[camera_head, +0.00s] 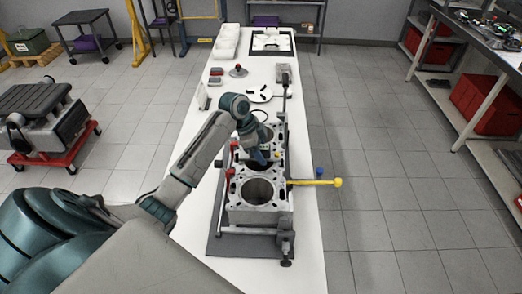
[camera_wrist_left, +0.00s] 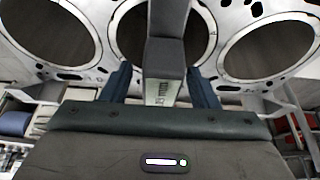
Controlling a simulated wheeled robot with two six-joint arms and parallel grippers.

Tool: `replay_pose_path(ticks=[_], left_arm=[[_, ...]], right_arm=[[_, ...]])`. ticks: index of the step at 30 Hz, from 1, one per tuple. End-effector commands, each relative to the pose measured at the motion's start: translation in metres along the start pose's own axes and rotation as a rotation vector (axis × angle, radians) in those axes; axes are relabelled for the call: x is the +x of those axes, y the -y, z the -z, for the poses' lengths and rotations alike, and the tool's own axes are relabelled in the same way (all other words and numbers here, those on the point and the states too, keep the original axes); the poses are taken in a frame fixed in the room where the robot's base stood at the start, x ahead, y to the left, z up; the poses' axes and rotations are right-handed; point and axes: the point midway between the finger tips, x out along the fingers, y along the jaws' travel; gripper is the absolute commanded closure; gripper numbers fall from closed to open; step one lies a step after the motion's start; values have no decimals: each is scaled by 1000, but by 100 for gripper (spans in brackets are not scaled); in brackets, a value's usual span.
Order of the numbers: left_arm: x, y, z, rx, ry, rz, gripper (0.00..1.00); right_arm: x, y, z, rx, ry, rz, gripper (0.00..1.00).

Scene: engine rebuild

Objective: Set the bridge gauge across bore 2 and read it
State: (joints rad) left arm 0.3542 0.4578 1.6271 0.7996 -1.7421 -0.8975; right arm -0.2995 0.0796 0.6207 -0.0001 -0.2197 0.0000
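The engine block (camera_head: 279,197) stands on the white bench with its bores facing up; the nearest bore (camera_head: 257,190) is clear in the head view. My left gripper (camera_head: 261,158) is low over the bore behind it. In the left wrist view, its two blue fingers (camera_wrist_left: 162,82) stand on either side of a grey bar with a label, which looks like the bridge gauge (camera_wrist_left: 165,55). The gauge's reading does not show. My right gripper is not in view.
Red knobs (camera_head: 230,172) stand along the block's left side. A round plate (camera_head: 260,93) and white trays (camera_head: 227,42) lie farther back on the bench (camera_head: 309,220).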

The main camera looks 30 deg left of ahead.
Motion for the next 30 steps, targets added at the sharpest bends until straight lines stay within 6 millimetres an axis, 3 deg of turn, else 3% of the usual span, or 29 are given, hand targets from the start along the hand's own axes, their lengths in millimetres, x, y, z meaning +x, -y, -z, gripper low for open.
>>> replay_pose_path(ticks=[10, 21, 30], left_arm=[[-10, 1, -2, 0, 3, 2, 46], [-81, 0, -2, 2, 3, 5, 46], [-108, 0, 0, 0, 0, 1, 46]], right_arm=[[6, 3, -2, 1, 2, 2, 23], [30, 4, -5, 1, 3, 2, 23], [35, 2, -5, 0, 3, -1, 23]])
